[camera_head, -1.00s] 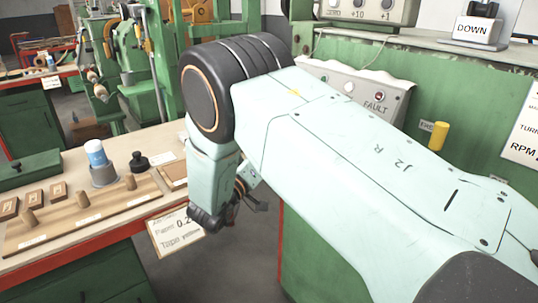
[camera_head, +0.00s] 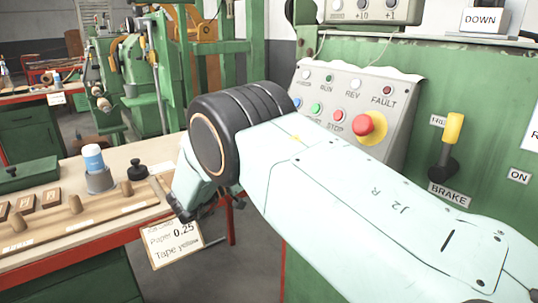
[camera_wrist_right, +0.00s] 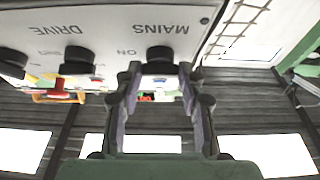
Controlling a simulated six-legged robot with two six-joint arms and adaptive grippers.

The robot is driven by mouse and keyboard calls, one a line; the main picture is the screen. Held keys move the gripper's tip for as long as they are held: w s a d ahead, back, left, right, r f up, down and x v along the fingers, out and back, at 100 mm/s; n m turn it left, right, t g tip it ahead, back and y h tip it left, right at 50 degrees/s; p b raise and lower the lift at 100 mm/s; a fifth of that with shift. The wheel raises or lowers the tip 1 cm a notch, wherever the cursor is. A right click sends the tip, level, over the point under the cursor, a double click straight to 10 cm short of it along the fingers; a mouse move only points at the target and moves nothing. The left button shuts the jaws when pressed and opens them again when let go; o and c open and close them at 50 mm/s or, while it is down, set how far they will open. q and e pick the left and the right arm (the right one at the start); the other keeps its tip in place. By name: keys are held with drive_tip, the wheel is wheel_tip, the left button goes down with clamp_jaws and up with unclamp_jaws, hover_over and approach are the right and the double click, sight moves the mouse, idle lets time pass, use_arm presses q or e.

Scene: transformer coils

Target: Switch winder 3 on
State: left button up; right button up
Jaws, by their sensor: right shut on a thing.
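In the right wrist view, which is upside down, a pale panel (camera_wrist_right: 110,25) carries a black MAINS knob (camera_wrist_right: 160,53) with an ON mark beside it. My right gripper (camera_wrist_right: 158,78) has a finger on each side of this knob and is shut on it. A second black knob (camera_wrist_right: 78,58) sits under the DRIVE label. In the head view my right arm crosses the middle and hides this panel; the knob cannot be seen there. No number for the winder is readable. My left gripper is not in view.
A sloped control box (camera_head: 345,85) with lamps, buttons and a red stop button (camera_head: 364,124) stands behind my arm. A yellow-handled brake lever (camera_head: 452,130) is on the green machine at right. A bench (camera_head: 125,165) with wooden parts stands at left.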

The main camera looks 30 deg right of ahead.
drive_tip(key=shift+r, duration=0.2)
drive_tip(key=o, duration=1.2)
drive_tip(key=shift+f, duration=0.1)
drive_tip(key=shift+c, duration=0.2)
drive_tip(key=v, duration=1.2)
